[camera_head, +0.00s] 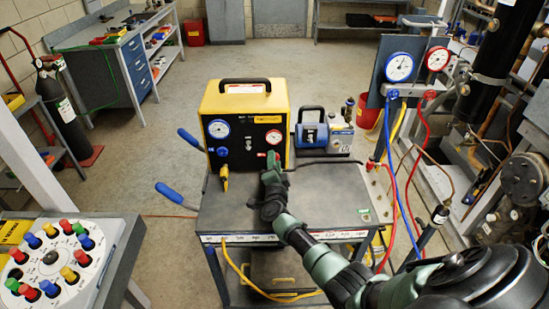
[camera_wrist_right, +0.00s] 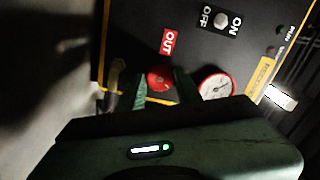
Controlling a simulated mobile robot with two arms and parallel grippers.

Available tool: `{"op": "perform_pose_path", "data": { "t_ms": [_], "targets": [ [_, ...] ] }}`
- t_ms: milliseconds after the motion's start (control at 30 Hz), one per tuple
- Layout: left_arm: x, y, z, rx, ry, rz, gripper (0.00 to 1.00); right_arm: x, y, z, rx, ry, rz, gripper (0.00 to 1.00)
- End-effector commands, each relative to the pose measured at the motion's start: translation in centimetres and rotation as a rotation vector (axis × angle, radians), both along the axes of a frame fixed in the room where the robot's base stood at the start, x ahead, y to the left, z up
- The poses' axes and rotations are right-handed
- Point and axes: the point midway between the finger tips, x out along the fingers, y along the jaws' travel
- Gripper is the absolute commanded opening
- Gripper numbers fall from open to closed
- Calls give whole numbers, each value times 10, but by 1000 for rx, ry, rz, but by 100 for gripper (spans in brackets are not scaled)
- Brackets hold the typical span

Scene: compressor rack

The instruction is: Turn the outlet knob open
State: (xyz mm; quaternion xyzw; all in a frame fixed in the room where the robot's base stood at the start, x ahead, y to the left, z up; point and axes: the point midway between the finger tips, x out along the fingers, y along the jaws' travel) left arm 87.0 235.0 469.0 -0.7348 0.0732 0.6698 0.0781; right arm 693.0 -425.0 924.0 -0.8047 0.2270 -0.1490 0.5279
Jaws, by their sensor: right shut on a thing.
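The yellow and black recovery machine (camera_head: 245,100) stands on the grey cart, with a blue gauge on the left of its front and a red gauge (camera_head: 273,136) on the right. The red outlet knob (camera_wrist_right: 158,79) sits beside the red "OUT" label (camera_wrist_right: 169,42) in the right wrist view. My right gripper (camera_wrist_right: 160,88) is shut on this knob, one green finger on each side. In the head view my right gripper (camera_head: 271,165) reaches the machine's lower right front and hides most of the knob. My left gripper is not in view.
A blue vacuum pump (camera_head: 312,133) stands right of the machine on the cart top (camera_head: 320,195). A manifold with gauges (camera_head: 399,67) and coloured hoses hangs at right. A round tray of coloured caps (camera_head: 55,262) is at lower left. The cart's front top is clear.

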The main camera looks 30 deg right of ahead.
Motion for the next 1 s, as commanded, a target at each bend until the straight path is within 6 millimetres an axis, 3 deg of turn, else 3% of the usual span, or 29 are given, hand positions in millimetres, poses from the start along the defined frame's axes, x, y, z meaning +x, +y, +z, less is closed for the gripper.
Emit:
{"op": "perform_pose_path", "data": {
  "t_ms": [500,1000],
  "targets": [
    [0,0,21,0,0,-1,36,-1,2,-3,-310,198,3,0],
    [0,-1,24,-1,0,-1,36,-1,1,-4,-386,244,4,0]
  ]
}}
